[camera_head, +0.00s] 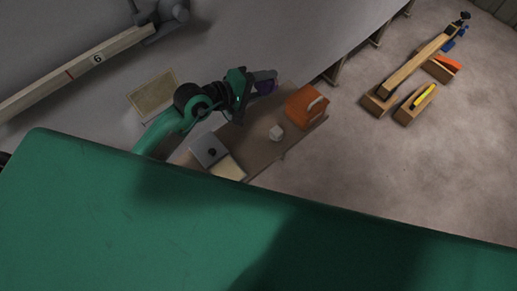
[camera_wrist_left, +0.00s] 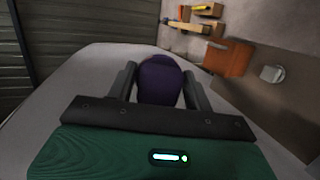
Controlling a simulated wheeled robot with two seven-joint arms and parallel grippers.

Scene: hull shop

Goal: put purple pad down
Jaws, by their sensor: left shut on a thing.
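My left gripper (camera_head: 251,84) is shut on the purple pad (camera_head: 265,87). The arm reaches in from the left, and the gripper is above or beside the brown board's upper edge; its height is unclear. In the left wrist view the purple pad (camera_wrist_left: 160,80) sits between the two dark fingers of my left gripper (camera_wrist_left: 161,88). My right gripper is not in view.
A brown board (camera_head: 262,152) holds an orange box (camera_head: 305,104), a small white object (camera_head: 276,132) and a grey square piece (camera_head: 209,150). A tan mat (camera_head: 154,93) lies to the left. Wooden beams (camera_head: 416,66) lie on the floor at right.

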